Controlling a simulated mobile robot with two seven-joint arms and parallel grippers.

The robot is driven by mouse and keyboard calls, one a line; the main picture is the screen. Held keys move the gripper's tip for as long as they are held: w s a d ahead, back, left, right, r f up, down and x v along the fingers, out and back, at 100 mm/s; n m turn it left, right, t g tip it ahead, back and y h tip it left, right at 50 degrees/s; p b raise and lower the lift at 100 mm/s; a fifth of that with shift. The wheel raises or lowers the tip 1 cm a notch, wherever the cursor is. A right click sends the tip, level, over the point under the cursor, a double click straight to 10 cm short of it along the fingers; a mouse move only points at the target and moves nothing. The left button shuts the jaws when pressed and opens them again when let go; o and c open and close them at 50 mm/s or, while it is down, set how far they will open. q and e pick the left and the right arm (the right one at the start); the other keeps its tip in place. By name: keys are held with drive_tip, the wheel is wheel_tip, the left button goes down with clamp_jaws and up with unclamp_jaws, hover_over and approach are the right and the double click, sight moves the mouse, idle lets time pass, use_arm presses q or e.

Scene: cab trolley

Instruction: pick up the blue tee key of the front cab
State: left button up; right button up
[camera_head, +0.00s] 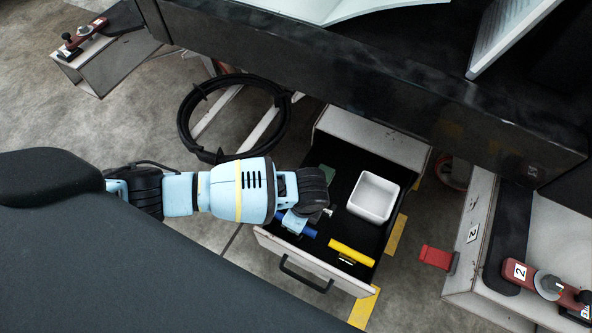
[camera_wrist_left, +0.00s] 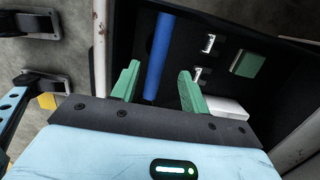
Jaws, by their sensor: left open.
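The blue tee key lies in the open drawer (camera_head: 270,240); its blue bar (camera_head: 308,232) shows beside and partly under my left gripper (camera_head: 303,217) in the head view. In the left wrist view, the blue bar (camera_wrist_left: 158,50) runs lengthwise between the two green fingertips of my left gripper (camera_wrist_left: 158,86) and extends beyond them. The fingers are open, with a gap on both sides of the bar, and hold nothing. The lower end of the bar is near the gripper body. My right gripper is not in view.
In the drawer are a yellow tee key (camera_head: 351,251), a white box (camera_head: 373,197) and a green piece (camera_wrist_left: 249,62). A black cable coil (camera_head: 185,118) hangs behind. A red block (camera_head: 437,257) and a numbered cabinet (camera_head: 470,235) stand to the right.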

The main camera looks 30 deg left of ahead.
use_arm(q)
drive_tip(key=shift+a+f+b, duration=0.1)
drive_tip(key=shift+f+b, duration=0.55)
drive_tip(key=shift+f, duration=0.6)
drive_tip(key=shift+f+b, duration=0.35)
drive_tip(key=shift+f, duration=0.25)
drive_tip(key=f, duration=0.1)
drive_tip(key=f+b, duration=0.2)
drive_tip(key=shift+s+a+f, duration=0.2)
drive_tip(key=shift+a+f, duration=0.05)
drive_tip(key=shift+f, duration=0.35)
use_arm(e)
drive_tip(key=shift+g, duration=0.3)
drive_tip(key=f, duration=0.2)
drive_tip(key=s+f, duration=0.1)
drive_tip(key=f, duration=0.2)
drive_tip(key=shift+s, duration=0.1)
use_arm(q)
drive_tip(key=shift+r, duration=0.1)
drive_tip(key=shift+c, duration=0.4)
clamp_jaws()
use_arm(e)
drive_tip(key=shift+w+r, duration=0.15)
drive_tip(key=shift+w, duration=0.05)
